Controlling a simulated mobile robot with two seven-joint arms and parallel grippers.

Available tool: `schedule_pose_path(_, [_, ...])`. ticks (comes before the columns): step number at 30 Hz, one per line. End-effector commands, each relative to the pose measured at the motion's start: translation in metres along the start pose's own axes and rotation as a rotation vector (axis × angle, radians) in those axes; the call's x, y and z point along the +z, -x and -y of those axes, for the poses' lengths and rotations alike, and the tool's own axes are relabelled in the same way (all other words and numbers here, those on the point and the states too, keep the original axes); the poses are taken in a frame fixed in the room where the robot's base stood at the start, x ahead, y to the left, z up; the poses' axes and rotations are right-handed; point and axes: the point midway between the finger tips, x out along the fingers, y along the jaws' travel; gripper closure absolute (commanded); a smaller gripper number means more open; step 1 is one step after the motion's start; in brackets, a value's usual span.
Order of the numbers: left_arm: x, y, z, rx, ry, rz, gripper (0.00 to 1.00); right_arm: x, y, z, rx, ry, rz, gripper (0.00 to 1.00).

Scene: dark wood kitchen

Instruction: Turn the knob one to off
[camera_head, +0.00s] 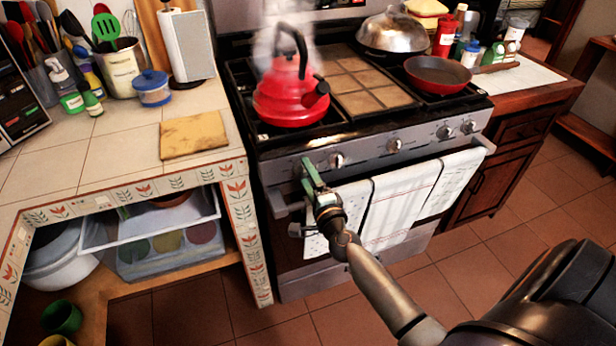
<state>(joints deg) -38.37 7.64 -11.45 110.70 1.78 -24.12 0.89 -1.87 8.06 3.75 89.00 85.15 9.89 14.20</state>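The stove (375,148) has a row of knobs along its steel front panel. One knob (337,160) shows just right of my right gripper (308,172), and others sit farther right, including a knob (394,146) near the middle. My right gripper reaches up to the left end of the panel, its greenish fingers at or very close to it. The fingers hide the panel there, so I cannot tell whether they touch a knob, or whether they are open or shut. My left gripper is not in view.
A steaming red kettle (287,98) stands on the left burner. A red pan (437,73) and a domed lid (392,31) are on the right. Towels (400,200) hang on the oven handle below the panel. A tiled counter (75,150) borders the left.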

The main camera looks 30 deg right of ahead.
Motion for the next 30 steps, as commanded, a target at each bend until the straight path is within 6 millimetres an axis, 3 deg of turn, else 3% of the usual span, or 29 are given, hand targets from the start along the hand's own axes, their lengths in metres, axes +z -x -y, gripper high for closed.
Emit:
schedule_pose_path(11, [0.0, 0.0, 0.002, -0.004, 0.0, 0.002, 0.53, 0.0, 0.01, 0.0, 0.001, 0.002, 0.0, 0.23])
schedule_pose_path(24, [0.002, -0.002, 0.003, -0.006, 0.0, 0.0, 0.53, 0.0, 0.091, -0.002, 0.002, 0.002, 0.0, 0.23])
schedule_pose_path(30, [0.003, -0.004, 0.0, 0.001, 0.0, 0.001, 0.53, 0.0, 0.116, -0.001, 0.001, 0.002, 0.0, 0.23])
